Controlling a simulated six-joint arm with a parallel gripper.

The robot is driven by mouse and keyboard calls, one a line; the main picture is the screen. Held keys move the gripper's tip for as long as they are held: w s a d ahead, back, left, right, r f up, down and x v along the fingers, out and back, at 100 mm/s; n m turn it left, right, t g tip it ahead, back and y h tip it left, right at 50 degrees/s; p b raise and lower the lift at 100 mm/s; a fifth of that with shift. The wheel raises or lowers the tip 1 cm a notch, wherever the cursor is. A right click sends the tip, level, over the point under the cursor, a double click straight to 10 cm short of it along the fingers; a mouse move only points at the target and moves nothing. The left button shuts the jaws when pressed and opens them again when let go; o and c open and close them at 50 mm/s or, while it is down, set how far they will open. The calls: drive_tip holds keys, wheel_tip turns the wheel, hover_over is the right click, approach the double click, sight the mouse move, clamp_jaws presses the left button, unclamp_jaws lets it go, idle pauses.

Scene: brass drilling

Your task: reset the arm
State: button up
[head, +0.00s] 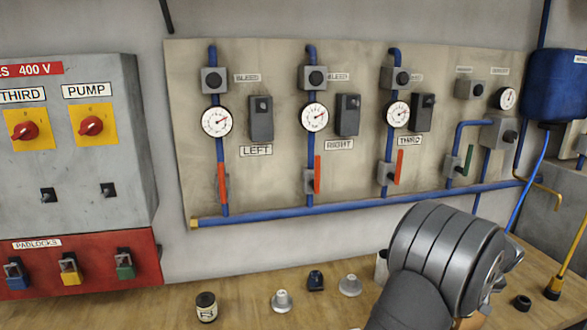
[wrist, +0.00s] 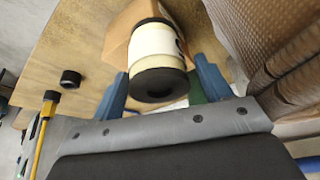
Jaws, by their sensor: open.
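My arm reaches in from the bottom right in the head view, and its grey wrist hides my gripper's fingers there. In the wrist view my gripper (wrist: 160,70) is open, with its two blue fingers spread apart. A cream cylinder with black ends (wrist: 158,52) shows between and beyond the fingers. I cannot tell whether either finger touches it. A cardboard box (wrist: 120,32) is just behind the cylinder, over the wooden bench (wrist: 72,45).
The wall panel (head: 270,175) carries gauges, red levers and a blue pipe. A labelled jar (head: 206,307), grey fittings (head: 282,301) (head: 350,285) and a dark blue fitting (head: 315,281) stand on the bench. A black cap (head: 522,302) and yellow-handled tool (head: 556,283) are at right.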

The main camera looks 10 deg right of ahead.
wheel_tip(320, 180, up, 2)
drive_tip(key=shift+r, duration=0.1)
drive_tip(key=s+r, duration=0.7)
drive_tip(key=s, duration=0.5)
drive_tip(key=w+a+r+n+y, duration=0.1)
drive_tip(key=w+a, duration=0.3)
drive_tip(key=w, duration=0.3)
drive_tip(key=w+a+n, duration=0.2)
drive_tip(key=w+a, duration=0.3)
drive_tip(key=w, duration=0.3)
drive_tip(key=w+a+r+n+y, duration=0.1)
drive_tip(key=w+a, duration=0.3)
drive_tip(key=w, duration=0.3)
drive_tip(key=w+a+f+n+y, duration=0.1)
drive_tip(key=w+a+f+n, duration=0.1)
drive_tip(key=a, duration=0.8)
drive_tip(key=w+a+f+n, duration=0.3)
drive_tip(key=w+a+f, duration=0.1)
drive_tip(key=a, duration=0.6)
drive_tip(key=w+a+f+n+y, duration=0.1)
drive_tip(key=w+a+f+n, duration=0.2)
drive_tip(key=a, duration=0.8)
drive_tip(key=shift+w+g+y, duration=0.3)
drive_tip(key=shift+w, duration=0.2)
